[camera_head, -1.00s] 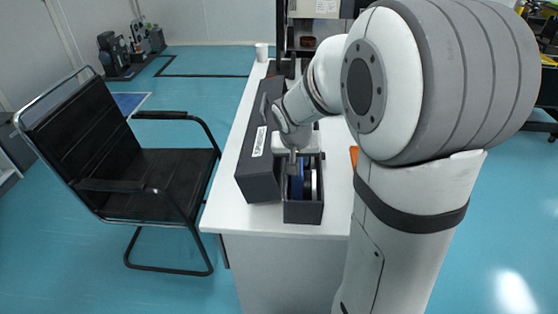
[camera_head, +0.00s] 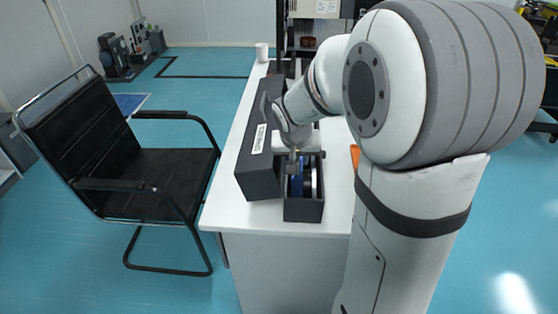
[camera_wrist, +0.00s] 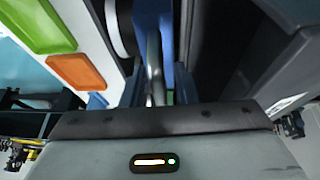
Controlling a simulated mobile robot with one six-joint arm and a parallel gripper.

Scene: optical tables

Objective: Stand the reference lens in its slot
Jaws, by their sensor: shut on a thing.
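The dark open-topped box (camera_head: 303,212) stands near the front end of the white table. Inside it are an upright blue-framed piece (camera_head: 297,185) and, just right of it, a dark disc with a pale rim (camera_head: 313,180). My gripper (camera_head: 293,165) points down at the box and is shut on the blue piece, which appears to be the lens in its mount. In the wrist view the blue piece (camera_wrist: 183,85) shows by the fingers, with the pale-rimmed disc (camera_wrist: 118,28) to the left. The lower edge of the blue piece and the slot floor are hidden.
A long dark case with a white label (camera_head: 260,175) lies directly left of the box. An orange item (camera_head: 354,155) lies to the right; orange (camera_wrist: 77,72) and green (camera_wrist: 42,25) pads show in the wrist view. A white cup (camera_head: 262,52) stands far back. A black chair (camera_head: 130,170) is left.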

